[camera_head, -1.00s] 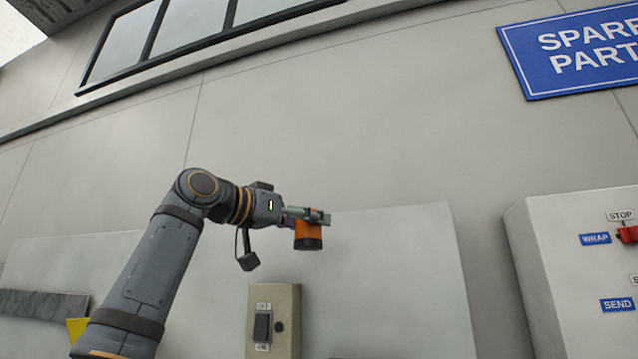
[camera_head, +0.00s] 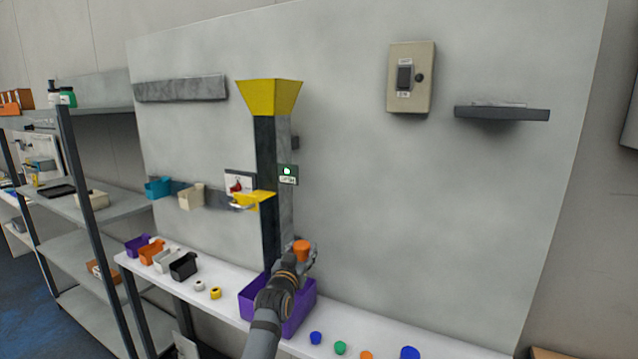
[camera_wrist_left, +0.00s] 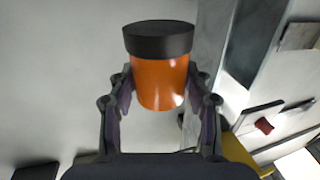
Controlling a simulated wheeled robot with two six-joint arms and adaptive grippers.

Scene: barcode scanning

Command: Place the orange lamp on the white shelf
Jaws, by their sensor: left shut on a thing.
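The orange lamp (camera_head: 302,246) is a short orange cylinder with a black end. In the left wrist view the lamp (camera_wrist_left: 158,82) sits between both fingers, its black end pointing away. My left gripper (camera_head: 304,256) is shut on it and holds it in front of the wall panel, above a purple bin. The fingers also show in the left wrist view (camera_wrist_left: 160,88). The white shelf (camera_head: 230,284) is a long ledge along the foot of the panel. My forearm and the purple bin hide part of it. My right gripper is not in view.
A purple bin (camera_head: 249,306) stands on the shelf behind my arm. Small bins, including a black one (camera_head: 184,266), stand left. Coloured caps, blue (camera_head: 316,338) and green (camera_head: 340,347), lie right. A yellow funnel (camera_head: 270,96) tops a dark column. A grey ledge (camera_head: 502,114) juts out upper right.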

